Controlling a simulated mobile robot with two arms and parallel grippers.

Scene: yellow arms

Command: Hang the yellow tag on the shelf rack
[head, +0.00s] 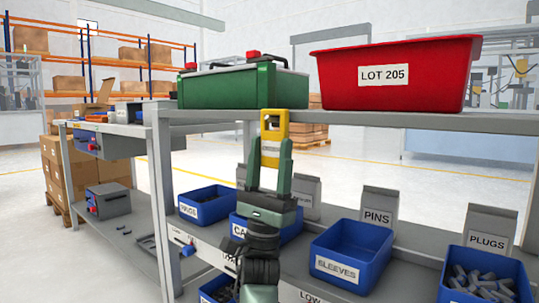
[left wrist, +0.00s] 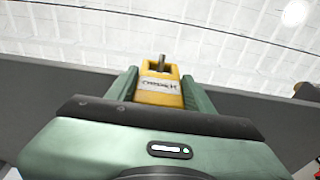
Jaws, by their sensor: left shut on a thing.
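The yellow tag (head: 274,134) is upright in front of the upper shelf's edge, with its holed end at the top and a white label below. My left gripper (head: 270,160) is shut on its lower part, one finger on each side. In the left wrist view the tag (left wrist: 159,98) sits between the fingers of my left gripper (left wrist: 158,88). A short grey peg (left wrist: 161,63) shows at the tag's hole; I cannot tell whether it passes through. The shelf rack (head: 360,119) is grey, and its board (left wrist: 60,82) is behind the tag. My right gripper is out of view.
A green case (head: 228,88) and a red LOT 205 bin (head: 420,90) stand on the upper shelf. Blue bins, including SLEEVES (head: 345,268) and PLUGS (head: 497,268), stand on the lower shelf. A grey post (head: 160,190) rises left of my arm.

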